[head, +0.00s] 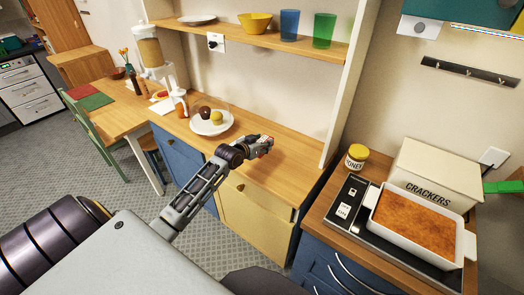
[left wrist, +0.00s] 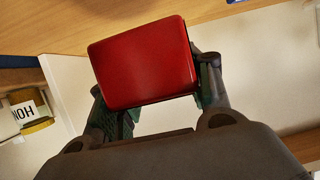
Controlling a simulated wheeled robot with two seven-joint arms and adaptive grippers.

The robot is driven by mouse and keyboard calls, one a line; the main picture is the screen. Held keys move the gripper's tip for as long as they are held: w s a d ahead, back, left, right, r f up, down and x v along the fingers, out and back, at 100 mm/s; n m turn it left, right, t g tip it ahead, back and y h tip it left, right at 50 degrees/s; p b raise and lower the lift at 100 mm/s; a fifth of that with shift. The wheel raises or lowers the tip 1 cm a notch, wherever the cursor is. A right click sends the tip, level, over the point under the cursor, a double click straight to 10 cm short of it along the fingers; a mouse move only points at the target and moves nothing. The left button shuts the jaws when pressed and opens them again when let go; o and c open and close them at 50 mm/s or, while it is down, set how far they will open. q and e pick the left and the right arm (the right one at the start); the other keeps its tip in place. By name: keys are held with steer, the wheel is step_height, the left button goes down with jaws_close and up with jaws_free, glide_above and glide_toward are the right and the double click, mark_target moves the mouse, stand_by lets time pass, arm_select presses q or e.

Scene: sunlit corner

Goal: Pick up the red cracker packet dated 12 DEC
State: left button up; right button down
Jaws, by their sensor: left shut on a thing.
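My left gripper (head: 264,146) is above the wooden counter, right of the white plate. It is shut on a red packet (left wrist: 147,63), which fills the space between its two fingers (left wrist: 160,95) in the left wrist view. The face toward the wrist camera is plain red, with no readable date. In the head view, only a small red and pale bit of the packet shows at the fingertips. I cannot tell from these frames whether it touches the counter. My right gripper does not show.
The white plate (head: 196,126) holds small round items on the counter. A box marked CRACKERS (head: 428,165), a honey jar (head: 356,157) and a white baking dish (head: 383,222) stand on the right-hand unit. A shelf (head: 270,39) hangs above. Counter right of the gripper is clear.

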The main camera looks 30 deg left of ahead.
arm_select(q)
steer(key=shift+r, duration=1.35)
